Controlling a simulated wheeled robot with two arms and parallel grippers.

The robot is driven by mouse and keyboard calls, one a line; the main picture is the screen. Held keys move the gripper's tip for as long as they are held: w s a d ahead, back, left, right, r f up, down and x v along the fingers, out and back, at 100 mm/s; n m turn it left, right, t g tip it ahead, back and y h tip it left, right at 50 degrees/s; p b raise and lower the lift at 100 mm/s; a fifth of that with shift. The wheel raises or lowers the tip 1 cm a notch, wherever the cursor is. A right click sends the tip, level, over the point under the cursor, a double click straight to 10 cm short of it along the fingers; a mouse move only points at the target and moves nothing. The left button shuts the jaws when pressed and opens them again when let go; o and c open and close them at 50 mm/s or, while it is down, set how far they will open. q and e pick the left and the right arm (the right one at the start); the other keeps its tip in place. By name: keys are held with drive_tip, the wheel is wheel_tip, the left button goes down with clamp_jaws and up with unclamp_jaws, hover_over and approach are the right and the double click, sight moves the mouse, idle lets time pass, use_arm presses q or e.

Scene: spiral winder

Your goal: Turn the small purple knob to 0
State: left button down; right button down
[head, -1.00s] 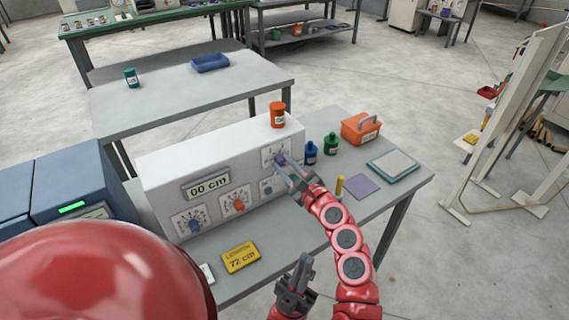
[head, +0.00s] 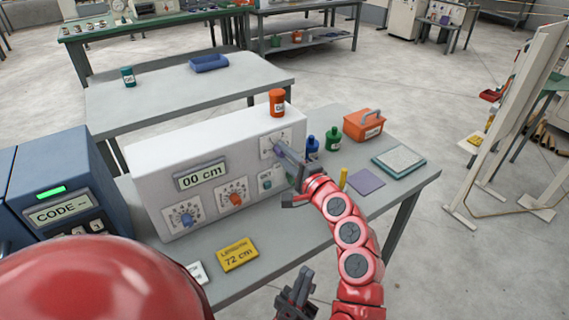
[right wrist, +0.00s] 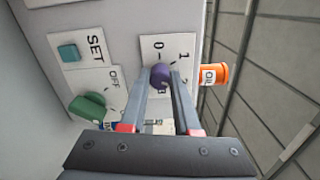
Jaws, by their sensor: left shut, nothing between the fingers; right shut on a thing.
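The small purple knob (right wrist: 160,77) sits on a white dial plate (right wrist: 178,46) marked with 0 and 1 in the right wrist view. My right gripper (right wrist: 162,88) is shut on the knob, one finger on each side. In the head view my right gripper (head: 280,148) reaches the upper right of the white winder box (head: 150,170) and hides most of the knob. The knob's pointer direction cannot be made out. My left gripper (head: 294,290) is shut and empty, low in front of the table. The box display (head: 201,175) reads 00 cm.
The box also carries a blue knob (head: 187,220), an orange knob (head: 236,198), a teal SET button (right wrist: 68,52) and a green OFF knob (right wrist: 87,106). A yellow card (head: 238,255) reads 72 cm. Bottles and an orange toolbox (head: 363,126) stand right.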

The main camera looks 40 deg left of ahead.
drive_tip(key=n+b, duration=0.3)
drive_tip(key=b, duration=0.1)
drive_tip(key=n+b, duration=0.3)
drive_tip(key=b, duration=0.1)
drive_tip(key=n+b, duration=0.4)
drive_tip(key=shift+f, duration=0.4)
drive_tip(key=n+b, duration=0.9)
drive_tip(key=b, duration=0.3)
drive_tip(key=shift+r+n+b, duration=0.1)
drive_tip(key=shift+n+b, duration=0.3)
drive_tip(key=shift+r+n+b, duration=0.2)
drive_tip(key=shift+n+b, duration=1.15)
drive_tip(key=shift+n, duration=0.15)
drive_tip(key=c, duration=0.6)
unclamp_jaws()
drive_tip(key=shift+c, duration=0.2)
drive_tip(key=shift+d+r, duration=0.1)
